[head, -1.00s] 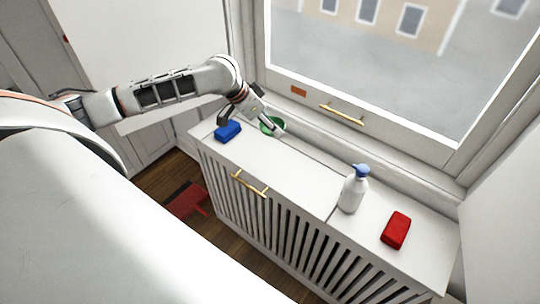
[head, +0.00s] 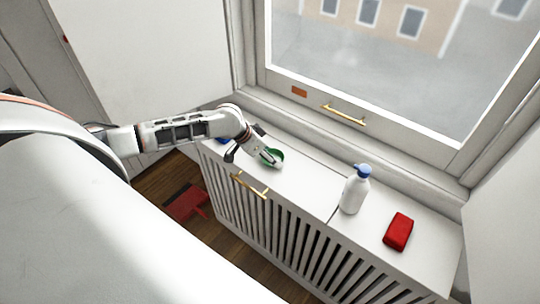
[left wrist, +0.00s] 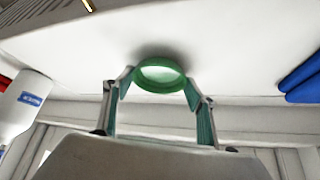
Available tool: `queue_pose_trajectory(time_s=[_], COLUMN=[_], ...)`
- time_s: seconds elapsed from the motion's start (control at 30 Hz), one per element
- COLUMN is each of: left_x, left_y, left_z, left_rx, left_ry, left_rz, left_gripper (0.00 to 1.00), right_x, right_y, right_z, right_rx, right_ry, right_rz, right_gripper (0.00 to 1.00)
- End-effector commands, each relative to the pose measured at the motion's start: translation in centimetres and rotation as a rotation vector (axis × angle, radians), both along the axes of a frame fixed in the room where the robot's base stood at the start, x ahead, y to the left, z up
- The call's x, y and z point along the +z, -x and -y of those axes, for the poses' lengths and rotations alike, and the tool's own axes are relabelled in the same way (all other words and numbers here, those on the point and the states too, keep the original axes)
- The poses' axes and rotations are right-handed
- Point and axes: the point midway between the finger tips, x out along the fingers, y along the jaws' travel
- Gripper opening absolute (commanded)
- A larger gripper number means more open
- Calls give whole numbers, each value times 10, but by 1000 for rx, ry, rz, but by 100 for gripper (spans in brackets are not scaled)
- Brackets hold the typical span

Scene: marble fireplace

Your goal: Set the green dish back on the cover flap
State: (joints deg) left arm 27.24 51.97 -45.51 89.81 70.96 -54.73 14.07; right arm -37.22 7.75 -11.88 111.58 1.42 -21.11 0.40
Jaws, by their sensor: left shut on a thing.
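The green dish (head: 275,153) is a small round ring-like bowl over the white cover flap (head: 300,178), the left top panel with a brass handle on its front edge. My left gripper (head: 275,163) is shut on the dish. In the left wrist view, the dish (left wrist: 160,88) sits between the two fingertips (left wrist: 160,84), with a soft shadow on the white surface beside it. I cannot tell whether the dish touches the flap or hangs just above it. My right gripper is not in view.
A white bottle with a blue cap (head: 355,190) and a red block (head: 398,231) stand on the right panel. The window stands behind.

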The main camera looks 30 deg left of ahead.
Motion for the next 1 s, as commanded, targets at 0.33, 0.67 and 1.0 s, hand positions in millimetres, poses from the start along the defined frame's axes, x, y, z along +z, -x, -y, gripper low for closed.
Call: queue_pose_trajectory(time_s=[0.33,0.67,1.0], left_x=[-1,-1,32], left_y=[0,0,17], left_z=[0,0,-11], left_rx=[0,0,0], left_ry=[0,0,-5], left_rz=[0,1,1], left_gripper=[67,73,73], right_x=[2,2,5], right_y=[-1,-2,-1], right_z=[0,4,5], right_rx=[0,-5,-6], right_ry=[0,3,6], right_rz=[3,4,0], right_gripper=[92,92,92])
